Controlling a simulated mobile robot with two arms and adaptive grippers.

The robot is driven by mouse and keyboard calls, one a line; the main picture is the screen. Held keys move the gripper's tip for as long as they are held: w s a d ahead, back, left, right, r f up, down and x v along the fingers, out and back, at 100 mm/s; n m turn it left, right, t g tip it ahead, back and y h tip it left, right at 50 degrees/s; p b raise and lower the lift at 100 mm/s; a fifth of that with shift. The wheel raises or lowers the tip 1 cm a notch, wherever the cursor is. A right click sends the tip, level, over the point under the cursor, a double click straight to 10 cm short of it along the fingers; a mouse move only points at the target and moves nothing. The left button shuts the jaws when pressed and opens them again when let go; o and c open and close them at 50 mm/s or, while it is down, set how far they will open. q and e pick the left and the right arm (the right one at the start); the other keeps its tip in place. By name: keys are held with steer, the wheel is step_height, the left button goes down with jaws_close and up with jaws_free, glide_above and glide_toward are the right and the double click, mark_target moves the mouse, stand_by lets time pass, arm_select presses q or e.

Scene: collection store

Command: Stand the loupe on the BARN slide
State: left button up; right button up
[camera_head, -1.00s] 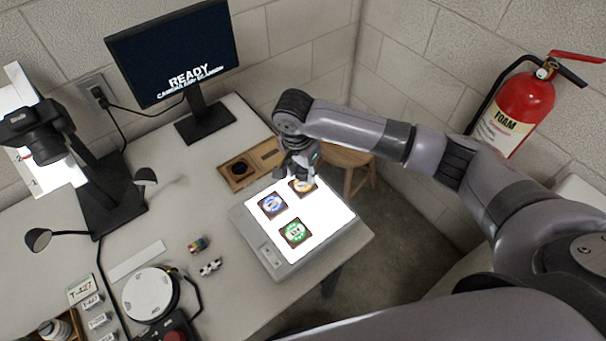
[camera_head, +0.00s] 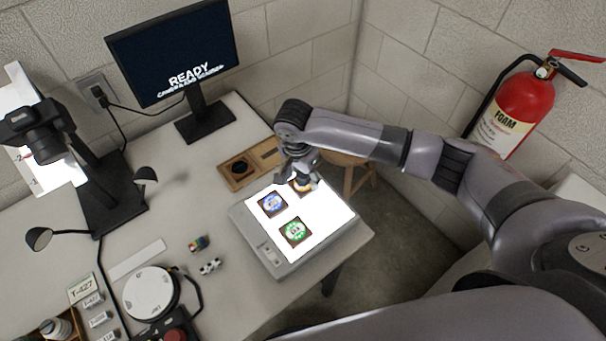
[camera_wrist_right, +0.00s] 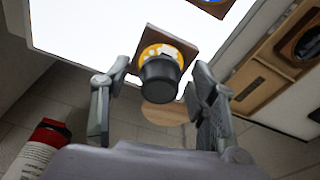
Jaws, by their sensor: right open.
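The black loupe (camera_wrist_right: 160,80) stands on the slide with the orange-yellow picture (camera_wrist_right: 150,48) in the right wrist view. My right gripper (camera_wrist_right: 161,75) is open, with one finger on each side of the loupe and a gap to both. In the head view my right gripper (camera_head: 300,183) is low over the far part of the light panel (camera_head: 318,222) and hides most of the loupe and that slide. A blue slide (camera_head: 272,204) and a green slide (camera_head: 295,232) lie on the lit panel. I cannot read the slide labels. My left gripper is out of view.
A wooden tray with a round dark recess (camera_head: 250,163) lies behind the panel. A monitor (camera_head: 175,55), a camera stand (camera_head: 105,195) and a white turntable (camera_head: 150,293) are further left. A wooden stool (camera_head: 357,172) stands beyond the table's right edge.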

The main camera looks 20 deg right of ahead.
mark_target(299, 177)
step_height(299, 177, up, 12)
steer(key=a, duration=0.1)
steer(key=shift+s+a+r+b, duration=0.15)
steer(key=shift+s+b, duration=0.15)
steer(key=shift+s, duration=0.1)
stand_by(0.6)
